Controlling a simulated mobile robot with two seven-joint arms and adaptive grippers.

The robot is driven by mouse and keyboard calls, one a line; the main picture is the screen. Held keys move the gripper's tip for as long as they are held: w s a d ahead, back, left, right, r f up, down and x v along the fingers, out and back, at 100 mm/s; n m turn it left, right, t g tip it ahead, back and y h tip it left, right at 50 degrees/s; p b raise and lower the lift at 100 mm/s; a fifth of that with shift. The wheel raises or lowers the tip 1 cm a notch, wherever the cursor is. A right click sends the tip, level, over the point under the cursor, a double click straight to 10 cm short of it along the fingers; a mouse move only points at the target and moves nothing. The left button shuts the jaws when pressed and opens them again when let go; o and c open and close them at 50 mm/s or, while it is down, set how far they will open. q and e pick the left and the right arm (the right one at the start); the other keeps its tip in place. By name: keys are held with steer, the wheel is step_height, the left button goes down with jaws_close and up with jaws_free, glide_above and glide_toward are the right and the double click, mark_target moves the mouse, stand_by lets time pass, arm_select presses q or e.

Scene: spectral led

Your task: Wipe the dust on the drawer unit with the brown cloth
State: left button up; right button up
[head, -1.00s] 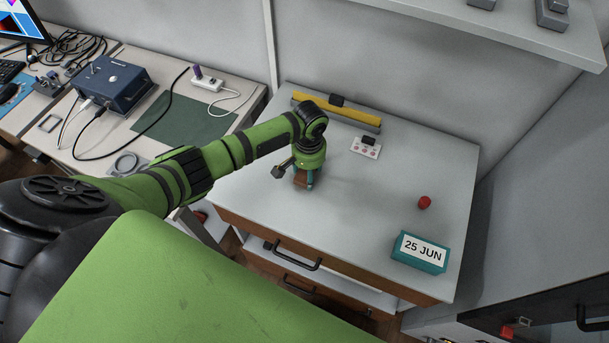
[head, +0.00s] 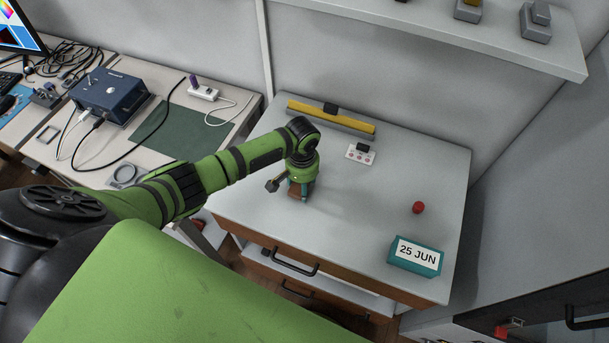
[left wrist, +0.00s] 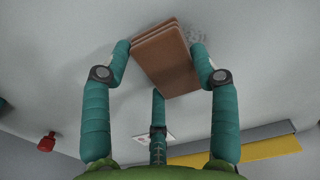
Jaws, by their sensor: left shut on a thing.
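My left gripper (head: 300,188) is over the left part of the drawer unit's pale top (head: 360,210), pointing down. It is shut on the folded brown cloth (head: 296,191). In the left wrist view the brown cloth (left wrist: 165,58) sits between the teal fingers, its layers showing at one end. The cloth is at or very near the top; I cannot tell if it touches. A faint speckled grey patch, likely the dust (left wrist: 193,35), shows beside the cloth in that view. In the head view I cannot make out the dust. My right gripper is not in view.
On the drawer unit are a yellow and grey bar (head: 335,118) at the back, a small white card or panel (head: 360,155), a red knob-like object (head: 418,207) and a teal date block (head: 415,256). A desk with a blue box (head: 112,95) and cables adjoins left.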

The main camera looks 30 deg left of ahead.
mark_target(298, 194)
arm_select(q)
steer(key=shift+s, duration=0.2)
steer(key=shift+w, duration=0.1)
steer(key=shift+f+b, duration=0.45)
steer(key=shift+f, duration=0.2)
steer(key=shift+r, duration=0.1)
steer(key=shift+s+p, duration=0.25)
steer(key=shift+p, duration=0.1)
steer(key=shift+s+p, duration=0.75)
steer(key=shift+s, duration=0.3)
steer(key=shift+s+f, duration=0.1)
steer(key=shift+f, duration=0.2)
